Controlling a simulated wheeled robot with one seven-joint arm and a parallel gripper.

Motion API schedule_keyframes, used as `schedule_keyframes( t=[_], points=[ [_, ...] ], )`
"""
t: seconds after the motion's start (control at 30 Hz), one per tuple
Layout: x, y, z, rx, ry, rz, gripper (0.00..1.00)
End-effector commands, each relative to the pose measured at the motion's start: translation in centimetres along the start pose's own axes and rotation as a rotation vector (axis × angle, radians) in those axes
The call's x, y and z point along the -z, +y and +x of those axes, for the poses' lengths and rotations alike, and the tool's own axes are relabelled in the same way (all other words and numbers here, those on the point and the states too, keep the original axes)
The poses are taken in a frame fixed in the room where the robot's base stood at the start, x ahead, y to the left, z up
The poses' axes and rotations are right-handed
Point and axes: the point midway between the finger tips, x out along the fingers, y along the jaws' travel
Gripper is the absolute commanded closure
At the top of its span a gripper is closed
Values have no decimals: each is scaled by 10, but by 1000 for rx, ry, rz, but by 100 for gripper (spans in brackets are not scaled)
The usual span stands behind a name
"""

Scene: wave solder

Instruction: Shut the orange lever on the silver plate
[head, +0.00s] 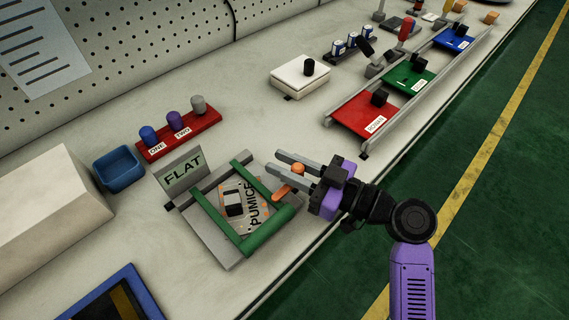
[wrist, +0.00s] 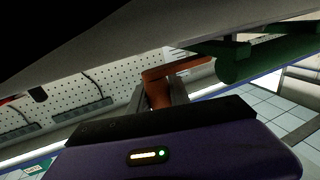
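The silver plate (head: 216,239) lies on the bench in the head view, with green bars (head: 251,178) and a board marked PUMICE (head: 252,206) on it. The orange lever (head: 283,191) is at the plate's right side, its round knob showing between my fingers. My gripper (head: 274,162) reaches in from the right, its fingers on either side of the lever. In the wrist view the bent orange lever (wrist: 160,88) fills the gap between both fingers, which look closed on it. Part of the lever is hidden by the fingers.
A FLAT sign (head: 183,171) stands behind the plate. A blue bin (head: 119,170) and a red rack with several knobs (head: 178,137) are to the left. A white block (head: 299,77) and a railed track with coloured boards (head: 367,114) lie beyond. The bench's front edge is close below my gripper.

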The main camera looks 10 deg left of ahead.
Motion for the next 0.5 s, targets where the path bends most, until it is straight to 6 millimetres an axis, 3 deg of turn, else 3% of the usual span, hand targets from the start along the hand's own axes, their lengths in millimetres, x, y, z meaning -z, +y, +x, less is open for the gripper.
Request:
schedule_keyframes(
  t=[0.03, 0.1, 0.5],
  points=[
    [0, 0, 0, 0, 0, 0, 69],
    [0, 0, 0, 0, 0, 0, 56],
    [0, 1, -6, -3, 0, 0, 55]
  ],
)
